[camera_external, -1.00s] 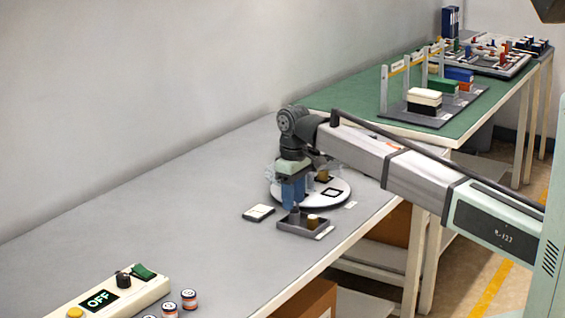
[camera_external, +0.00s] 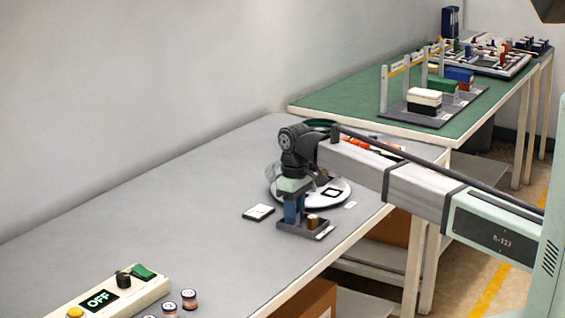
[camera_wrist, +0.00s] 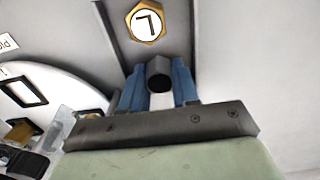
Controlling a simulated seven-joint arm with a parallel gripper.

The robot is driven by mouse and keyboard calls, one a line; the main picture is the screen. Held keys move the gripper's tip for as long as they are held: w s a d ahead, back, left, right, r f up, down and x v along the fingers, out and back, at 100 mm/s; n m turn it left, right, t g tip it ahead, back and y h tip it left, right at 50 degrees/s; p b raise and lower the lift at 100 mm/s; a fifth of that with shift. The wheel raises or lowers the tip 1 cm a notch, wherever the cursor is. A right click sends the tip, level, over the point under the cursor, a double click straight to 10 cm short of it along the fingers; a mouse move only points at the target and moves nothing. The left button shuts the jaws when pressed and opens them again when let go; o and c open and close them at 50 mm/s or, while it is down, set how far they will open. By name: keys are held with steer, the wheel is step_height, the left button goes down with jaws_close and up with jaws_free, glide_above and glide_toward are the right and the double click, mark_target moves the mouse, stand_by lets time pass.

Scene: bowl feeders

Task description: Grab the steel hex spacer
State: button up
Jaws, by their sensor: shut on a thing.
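My gripper (camera_wrist: 158,80) has its two blue fingers closed on a grey steel piece (camera_wrist: 160,66), which looks like the steel hex spacer, with a dark opening toward the camera. In the external view my gripper (camera_external: 293,222) is low at the back left of a small dark tray (camera_external: 318,234), and the steel piece is hidden there. I cannot tell whether the piece still touches the tray floor. A brass hex piece (camera_wrist: 146,22) marked with a 7-like figure stands in the same tray, just beyond the fingers; it also shows in the external view (camera_external: 312,221).
A white round plate (camera_external: 340,196) with a black square outline lies behind the tray. Another brass piece (camera_wrist: 22,130) is on it.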

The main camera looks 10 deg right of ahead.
jaws_close()
